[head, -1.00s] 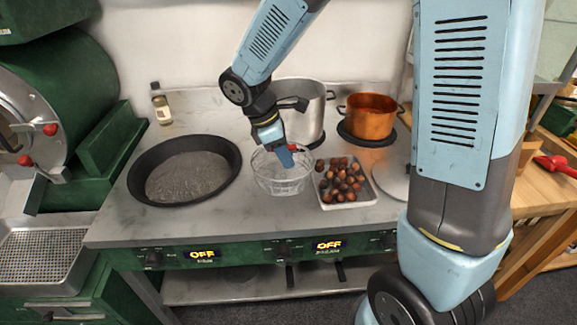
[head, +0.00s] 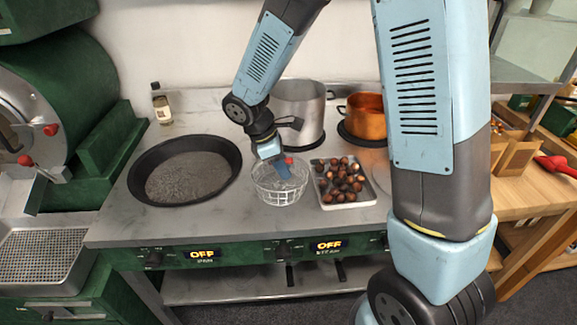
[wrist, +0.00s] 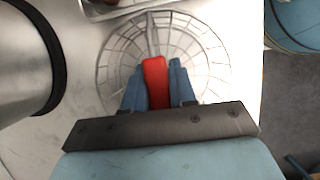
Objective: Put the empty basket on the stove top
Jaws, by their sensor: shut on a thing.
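The empty round wire basket (head: 278,197) is at the middle of the grey stove top (head: 235,222), between the black pan and the chestnut tray. No chestnuts show inside it. It looks upright and at or very close to the surface; I cannot tell whether its base touches. My gripper (head: 284,168) is shut on its red handle. In the wrist view the red handle (wrist: 156,80) is between the blue fingers, with the basket's mesh (wrist: 203,45) spread out beyond them. The fingers hide part of the mesh.
A large black pan (head: 138,190) is left of the basket. A white tray (head: 345,203) of chestnuts is close at its right. A steel pot (head: 300,103) and a copper pot (head: 366,122) stand behind. A bottle (head: 161,105) stands at the back left.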

